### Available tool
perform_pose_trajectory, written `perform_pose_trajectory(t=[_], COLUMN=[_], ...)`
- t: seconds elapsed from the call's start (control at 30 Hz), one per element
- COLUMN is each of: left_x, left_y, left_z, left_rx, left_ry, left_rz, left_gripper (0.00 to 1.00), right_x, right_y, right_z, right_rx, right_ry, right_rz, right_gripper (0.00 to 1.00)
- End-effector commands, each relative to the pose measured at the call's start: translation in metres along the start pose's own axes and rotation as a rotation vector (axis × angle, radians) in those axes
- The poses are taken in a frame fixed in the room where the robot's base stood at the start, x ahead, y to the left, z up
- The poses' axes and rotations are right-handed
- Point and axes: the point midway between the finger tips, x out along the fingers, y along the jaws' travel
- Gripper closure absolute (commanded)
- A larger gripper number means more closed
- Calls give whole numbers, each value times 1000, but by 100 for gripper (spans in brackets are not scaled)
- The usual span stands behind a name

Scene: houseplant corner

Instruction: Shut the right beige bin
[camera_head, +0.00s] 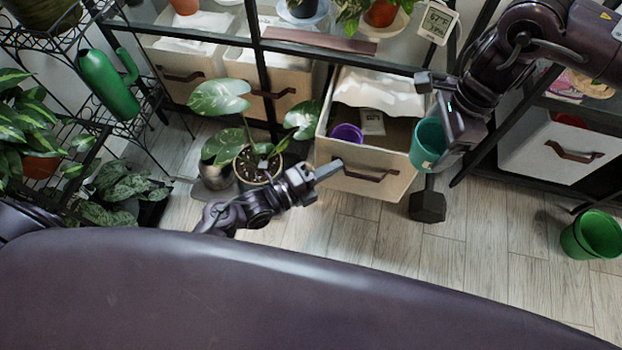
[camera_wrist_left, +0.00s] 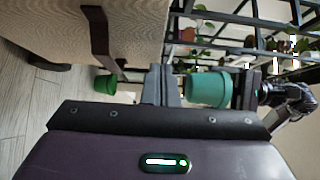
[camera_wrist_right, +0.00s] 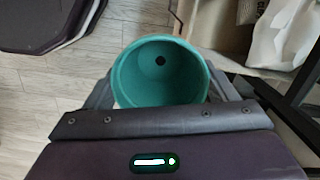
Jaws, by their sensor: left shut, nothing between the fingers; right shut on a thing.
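The right beige bin (camera_head: 392,184) is pulled out from under the middle shelf, with a dark strap handle on its front. It holds a purple pot (camera_head: 348,134), a small labelled packet (camera_head: 372,122) and a white bag (camera_head: 375,92). My left gripper (camera_head: 336,168) is shut and empty at the left part of the bin's front; I cannot tell if it touches. In the left wrist view the bin's front (camera_wrist_left: 55,35) is close beside the fingers (camera_wrist_left: 165,85). My right gripper (camera_wrist_right: 160,95) is shut on a teal pot (camera_head: 428,140), held by the bin's front right corner.
Two other beige bins (camera_head: 182,82) (camera_head: 288,80) sit to the left, under the shelf. A potted plant (camera_head: 256,165) stands left of my left gripper. A green pot (camera_head: 592,235) stands far right.

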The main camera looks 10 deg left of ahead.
Motion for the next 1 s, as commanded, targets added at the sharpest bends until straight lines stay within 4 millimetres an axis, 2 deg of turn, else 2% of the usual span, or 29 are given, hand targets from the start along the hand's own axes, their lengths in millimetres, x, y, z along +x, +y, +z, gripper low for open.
perform_pose_trajectory(t=[0.03, 0.1, 0.3, 0.83, 1.0], left_x=[11, 18, 32, 36, 47], left_y=[1, 1, 0, 0, 1], left_z=[0, 11, 25, 30, 41], left_rx=[-1, 2, 0, 1, 5], left_ry=[0, -2, 0, 0, 0], left_rz=[-5, -4, -2, -1, -2], left_gripper=[100, 100, 100, 100, 100], right_x=[5, 9, 15, 16, 24], right_y=[0, 0, 0, 0, 0], right_z=[-1, -1, -2, -2, -3], right_rx=[0, 0, 0, 0, 0], right_ry=[0, 0, 0, 0, 0], right_rz=[0, 0, 0, 0, 0], right_gripper=[44, 44, 44, 44, 44])
